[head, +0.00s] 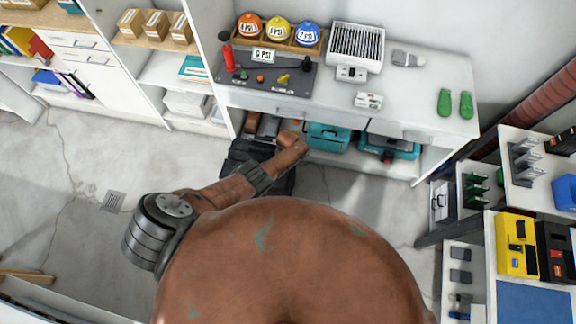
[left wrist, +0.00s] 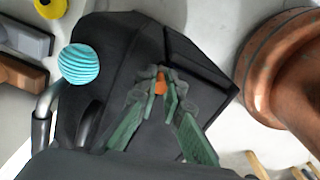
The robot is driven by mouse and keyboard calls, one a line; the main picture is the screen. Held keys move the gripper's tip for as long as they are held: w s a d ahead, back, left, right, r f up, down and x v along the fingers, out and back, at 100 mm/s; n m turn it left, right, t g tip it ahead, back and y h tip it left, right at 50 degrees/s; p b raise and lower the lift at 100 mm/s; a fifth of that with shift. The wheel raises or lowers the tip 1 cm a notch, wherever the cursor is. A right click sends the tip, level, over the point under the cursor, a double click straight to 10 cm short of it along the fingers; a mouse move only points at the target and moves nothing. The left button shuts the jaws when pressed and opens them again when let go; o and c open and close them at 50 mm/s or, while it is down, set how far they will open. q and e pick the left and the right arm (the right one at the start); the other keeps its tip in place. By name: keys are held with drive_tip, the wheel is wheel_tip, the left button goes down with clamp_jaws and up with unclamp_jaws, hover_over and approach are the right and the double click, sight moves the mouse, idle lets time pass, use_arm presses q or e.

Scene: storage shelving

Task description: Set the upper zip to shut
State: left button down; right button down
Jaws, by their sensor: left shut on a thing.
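A black bag (head: 241,152) stands on the floor in front of the workbench in the head view, partly covered by my arm. In the left wrist view the dark bag (left wrist: 110,45) fills the middle. My left gripper (left wrist: 164,88), with green fingers, is shut on a small orange zip pull (left wrist: 160,83) at the bag. The zip's track and how far it is open cannot be made out. My left gripper cannot be made out in the head view, and my right gripper is in neither view.
A white workbench (head: 430,95) stands behind the bag, with teal cases (head: 328,137) beneath it. A teal striped ball (left wrist: 80,64) lies beside the bag in the left wrist view. Shelving with a yellow case (head: 512,235) stands at right. Floor (head: 75,185) at left is mostly clear.

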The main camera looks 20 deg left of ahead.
use_arm(q)
drive_tip(key=shift+s+d+f, duration=0.25)
drive_tip(key=shift+s+d, duration=0.1)
drive_tip(key=shift+s, duration=0.05)
drive_tip(key=c, duration=2)
unclamp_jaws()
drive_tip(key=shift+w+d, duration=0.1)
drive_tip(key=shift+d, duration=0.05)
drive_tip(key=shift+c, duration=0.2)
drive_tip(key=shift+w, duration=0.15)
drive_tip(key=shift+a+r, duration=0.1)
drive_tip(key=shift+a, duration=0.1)
drive_tip(key=shift+w, duration=0.1)
drive_tip(key=shift+r, duration=0.2)
drive_tip(key=shift+w+d+r, duration=0.1)
drive_tip(key=shift+d+r, duration=0.1)
drive_tip(key=shift+r, duration=0.3)
wheel_tip(320, 180, up, 11)
drive_tip(key=shift+a+f, duration=0.2)
drive_tip(key=shift+a, duration=0.05)
